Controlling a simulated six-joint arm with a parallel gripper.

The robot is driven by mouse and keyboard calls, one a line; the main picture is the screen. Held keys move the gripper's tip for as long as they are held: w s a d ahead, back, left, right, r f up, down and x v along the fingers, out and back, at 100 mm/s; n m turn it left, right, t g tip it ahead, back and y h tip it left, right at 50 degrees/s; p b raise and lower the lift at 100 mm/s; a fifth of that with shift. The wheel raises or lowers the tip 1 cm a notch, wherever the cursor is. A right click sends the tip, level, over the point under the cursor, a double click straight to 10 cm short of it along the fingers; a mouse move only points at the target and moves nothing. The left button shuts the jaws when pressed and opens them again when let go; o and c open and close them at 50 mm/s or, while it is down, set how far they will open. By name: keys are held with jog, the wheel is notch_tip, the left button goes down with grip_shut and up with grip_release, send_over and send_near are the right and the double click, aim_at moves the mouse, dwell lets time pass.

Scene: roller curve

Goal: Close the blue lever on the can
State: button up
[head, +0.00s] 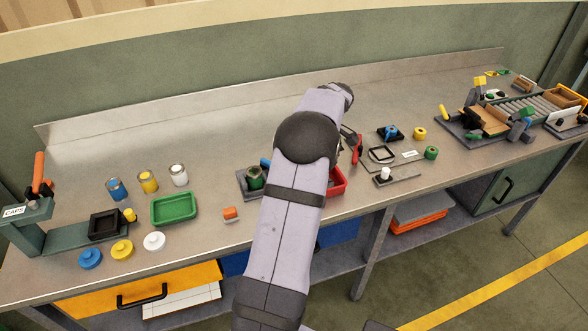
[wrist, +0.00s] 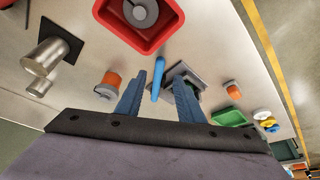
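The blue lever (head: 265,162) shows as a small piece beside a dark green can (head: 255,178) in the head view, left of my arm. In the wrist view the lever (wrist: 157,82) is a bright blue bar lying between my gripper's (wrist: 162,70) two spread fingers. The gripper is open; I cannot tell whether a finger touches the lever. A grey fixture (wrist: 193,72) shows partly behind the right finger; the can itself is not clear there. My arm hides the gripper in the head view.
A red tray (head: 337,183) stands close right of the can, partly behind my arm; it also shows in the wrist view (wrist: 170,38). A green tray (head: 174,208) and several jars stand at left. A small orange block (head: 230,213) lies in front. The rear bench is clear.

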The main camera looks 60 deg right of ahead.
jog(key=shift+p+x, duration=1.5)
jog(key=shift+x, duration=2.1)
grip_shut()
